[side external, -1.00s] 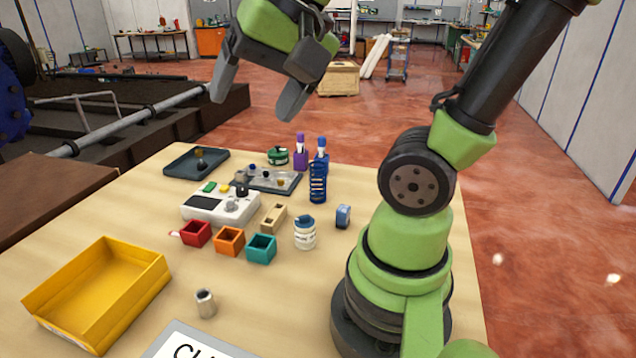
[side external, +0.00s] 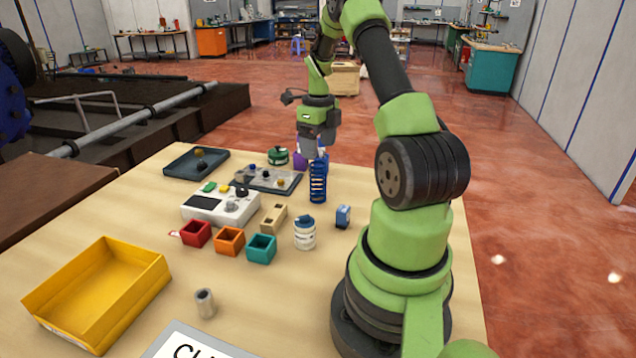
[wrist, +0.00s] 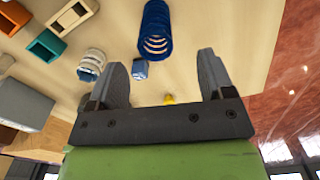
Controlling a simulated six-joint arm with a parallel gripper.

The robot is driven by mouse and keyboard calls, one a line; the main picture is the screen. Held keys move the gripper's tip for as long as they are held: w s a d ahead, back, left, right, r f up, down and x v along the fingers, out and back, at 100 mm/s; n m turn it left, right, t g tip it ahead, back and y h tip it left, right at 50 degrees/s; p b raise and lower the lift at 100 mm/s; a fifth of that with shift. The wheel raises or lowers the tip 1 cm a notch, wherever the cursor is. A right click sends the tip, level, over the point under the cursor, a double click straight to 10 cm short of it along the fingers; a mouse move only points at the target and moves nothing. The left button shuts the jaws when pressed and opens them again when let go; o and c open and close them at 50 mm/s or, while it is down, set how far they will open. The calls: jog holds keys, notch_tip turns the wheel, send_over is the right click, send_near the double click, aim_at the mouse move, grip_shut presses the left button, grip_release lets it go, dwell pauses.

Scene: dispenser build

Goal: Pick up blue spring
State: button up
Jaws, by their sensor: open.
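The blue spring (side external: 318,182) stands upright on the table near the back right in the side view. In the wrist view the spring (wrist: 155,30) shows at the top, beyond my fingertips. My gripper (side external: 312,152) hangs above the table, at and just behind the spring's top in the side view. In the wrist view my gripper (wrist: 163,70) has its two fingers spread wide with nothing between them at the tips. The gap between gripper and spring is hard to judge.
A small blue block (side external: 343,216) and a white-and-blue jar (side external: 304,233) stand in front of the spring. A grey tray with small parts (side external: 267,180) lies to its left. Purple and blue items behind the spring are partly hidden by my gripper. Several coloured boxes and a yellow bin (side external: 98,290) are further forward.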

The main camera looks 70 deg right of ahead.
aim_at(318, 164)
jog(key=f, duration=0.8)
jog(key=shift+a, duration=0.3)
jog(key=shift+c, duration=0.4)
jog(key=c, duration=1)
